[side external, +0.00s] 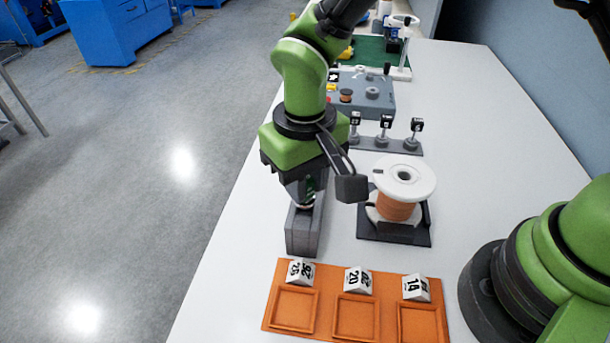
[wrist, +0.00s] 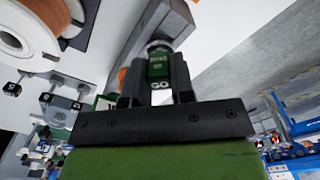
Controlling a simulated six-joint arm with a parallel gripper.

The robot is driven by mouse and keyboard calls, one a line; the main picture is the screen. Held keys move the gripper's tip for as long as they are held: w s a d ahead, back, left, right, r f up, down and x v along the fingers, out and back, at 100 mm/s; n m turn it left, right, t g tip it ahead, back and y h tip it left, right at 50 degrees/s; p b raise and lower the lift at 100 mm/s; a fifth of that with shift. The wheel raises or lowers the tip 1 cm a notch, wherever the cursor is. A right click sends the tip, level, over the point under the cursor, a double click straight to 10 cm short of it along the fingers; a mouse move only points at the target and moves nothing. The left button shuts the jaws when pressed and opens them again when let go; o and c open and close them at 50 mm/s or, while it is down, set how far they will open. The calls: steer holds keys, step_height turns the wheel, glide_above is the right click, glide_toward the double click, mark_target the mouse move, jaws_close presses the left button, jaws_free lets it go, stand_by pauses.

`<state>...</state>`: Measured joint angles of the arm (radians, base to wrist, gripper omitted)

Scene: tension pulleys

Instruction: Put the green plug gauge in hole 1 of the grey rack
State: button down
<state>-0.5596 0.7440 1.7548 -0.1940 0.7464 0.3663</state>
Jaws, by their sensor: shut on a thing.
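The green plug gauge (wrist: 158,66) is upright between my fingers in the wrist view, with "GO" readable on its handle. My gripper (side external: 308,187) is shut on it, pointing down over the grey rack (side external: 303,236). In the side view only a sliver of green shows between the fingers. The gauge's metal end is right at the far part of the rack's top. I cannot tell whether it is in a hole or just above it. The rack also shows in the wrist view (wrist: 165,22), beyond the gauge. Hole numbers are not readable, and the gripper hides part of the rack.
A copper wire spool (side external: 402,180) stands on a dark holder just right of the rack. An orange tray (side external: 355,300) with three recesses and number tags lies in front. Pulley posts (side external: 385,130) and a grey control box (side external: 365,92) stand behind. The table's left edge is close to the rack.

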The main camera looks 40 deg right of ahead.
steer(key=shift+f, duration=1.05)
steer(key=c, duration=0.9)
jaws_free()
